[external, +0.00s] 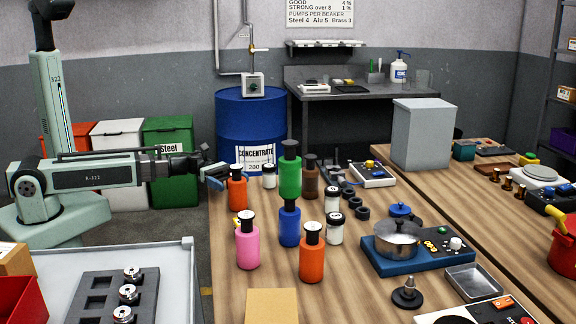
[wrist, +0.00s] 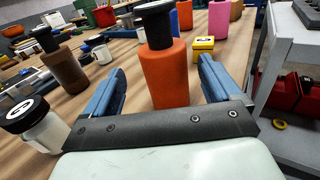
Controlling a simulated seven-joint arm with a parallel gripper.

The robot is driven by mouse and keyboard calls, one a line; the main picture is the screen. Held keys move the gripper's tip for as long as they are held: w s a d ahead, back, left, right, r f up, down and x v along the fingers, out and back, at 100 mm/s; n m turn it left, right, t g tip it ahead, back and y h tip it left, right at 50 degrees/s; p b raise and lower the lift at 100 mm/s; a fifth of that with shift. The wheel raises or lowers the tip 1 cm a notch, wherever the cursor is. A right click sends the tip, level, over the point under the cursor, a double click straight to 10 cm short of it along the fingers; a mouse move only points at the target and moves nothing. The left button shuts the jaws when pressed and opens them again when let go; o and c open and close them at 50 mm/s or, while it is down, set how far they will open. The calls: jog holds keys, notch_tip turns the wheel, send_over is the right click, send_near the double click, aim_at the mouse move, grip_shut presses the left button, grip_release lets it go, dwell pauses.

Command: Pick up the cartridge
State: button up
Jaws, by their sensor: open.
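No object is labelled as the cartridge, so I cannot tell which one it is. An upright orange bottle with a black top (external: 237,193) stands near the left edge of the wooden table. My gripper (external: 219,178) is level with it, coming from the left. In the wrist view my gripper (wrist: 161,72) has its blue fingers apart, with the orange bottle (wrist: 166,78) standing between them. I cannot tell whether either finger touches it. Other bottles are pink (external: 247,247), blue (external: 289,228), green (external: 290,178), brown (external: 310,182) and a second orange one (external: 312,262).
White jars with black lids (external: 334,233) stand among the bottles; one shows close to my left finger in the wrist view (wrist: 45,132). A small yellow box (wrist: 203,44) lies beyond my right finger. A pot (external: 398,240) sits on a blue unit. A grey-topped cart (external: 175,285) stands front left.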

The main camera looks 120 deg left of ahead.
aim_at(243, 189)
jog(key=shift+d+x, duration=0.15)
jog(key=shift+x, duration=1.5)
jog(key=shift+d+x, duration=0.1)
jog(key=shift+x, duration=1.55)
jog(key=shift+f, duration=0.1)
jog(key=shift+c, duration=0.3)
jog(key=c, duration=1.3)
jog(key=shift+r, duration=5)
